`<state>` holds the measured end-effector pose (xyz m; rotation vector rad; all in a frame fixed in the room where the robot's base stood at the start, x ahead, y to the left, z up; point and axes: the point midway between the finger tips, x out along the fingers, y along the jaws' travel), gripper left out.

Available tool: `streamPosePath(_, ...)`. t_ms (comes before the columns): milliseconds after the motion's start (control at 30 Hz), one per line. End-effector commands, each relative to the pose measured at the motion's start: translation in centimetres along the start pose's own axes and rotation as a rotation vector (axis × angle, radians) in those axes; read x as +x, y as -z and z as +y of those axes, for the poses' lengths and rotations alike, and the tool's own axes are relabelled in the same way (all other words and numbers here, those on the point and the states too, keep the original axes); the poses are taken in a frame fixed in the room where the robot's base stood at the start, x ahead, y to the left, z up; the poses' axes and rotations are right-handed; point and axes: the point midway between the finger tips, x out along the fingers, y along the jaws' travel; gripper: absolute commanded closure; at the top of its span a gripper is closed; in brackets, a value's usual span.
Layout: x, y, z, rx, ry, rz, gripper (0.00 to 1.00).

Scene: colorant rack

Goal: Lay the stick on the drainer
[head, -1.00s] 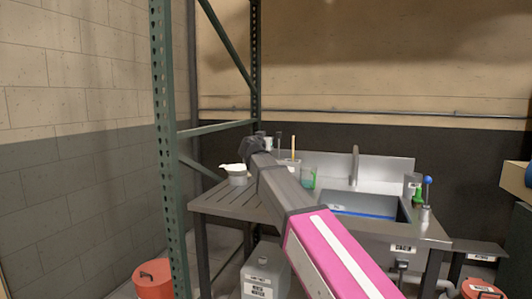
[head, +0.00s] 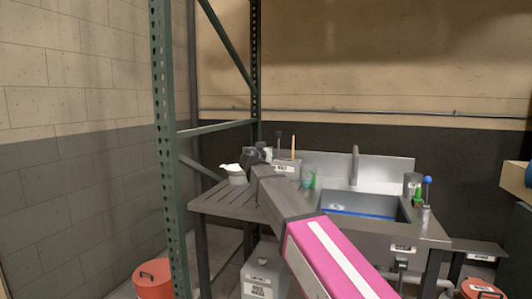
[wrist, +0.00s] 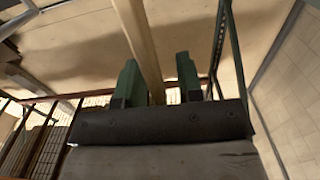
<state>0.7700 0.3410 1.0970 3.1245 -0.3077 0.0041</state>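A tan stick (head: 293,147) stands upright behind a labelled grey container (head: 286,168) at the back of the sink unit in the head view. The slatted drainer (head: 222,201) is the flat left part of the unit. My gripper (head: 250,154) is above the back of the drainer, left of the stick; its fingers are hard to make out there. In the wrist view my gripper (wrist: 158,78) has its two green fingers apart. A tan bar shows in the gap between them, with space on its right; I cannot tell if it is the stick.
A greenish beaker (head: 308,179) stands beside the sink basin (head: 360,203). A green rack post (head: 167,150) rises at the left. The drainer's front is clear.

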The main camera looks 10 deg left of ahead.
Motion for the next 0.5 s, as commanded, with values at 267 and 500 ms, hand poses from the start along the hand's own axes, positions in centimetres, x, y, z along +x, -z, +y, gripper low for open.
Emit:
streamPosePath(267,-0.6,0.2,0.1,0.000,0.001,0.000,0.66)
streamPosePath(500,-5.0,0.2,0.2,0.000,0.002,0.000,0.66)
